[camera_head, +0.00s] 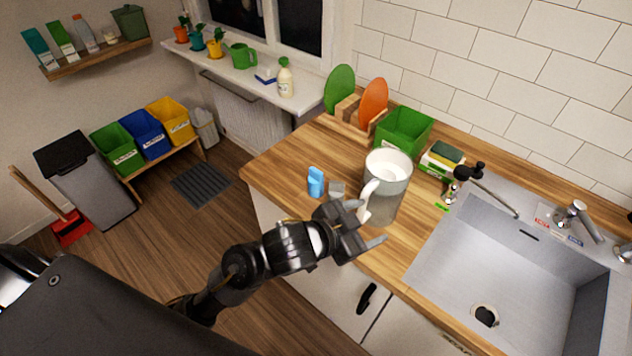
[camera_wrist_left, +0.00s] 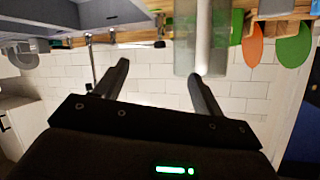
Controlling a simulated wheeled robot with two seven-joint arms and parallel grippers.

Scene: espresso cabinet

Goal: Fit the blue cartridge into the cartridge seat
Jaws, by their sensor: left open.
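The blue cartridge (camera_head: 315,182) stands upright on the wooden counter, left of a large grey jug (camera_head: 391,187) with a white handle and an open top. No cartridge seat can be clearly made out; the jug's inside is only partly visible. My left gripper (camera_head: 364,224) is open and empty at the counter's front edge, close to the jug's handle. In the left wrist view its spread fingers (camera_wrist_left: 160,70) show, with the jug (camera_wrist_left: 202,35) beyond the right finger. Whether that finger touches the jug cannot be told. My right gripper is not in view.
A small grey block (camera_head: 337,188) sits between cartridge and jug. A green bin (camera_head: 404,130) and a rack with green and orange boards (camera_head: 357,112) stand behind. The sink (camera_head: 515,265) lies to the right. The counter left of the cartridge (camera_head: 280,165) is clear.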

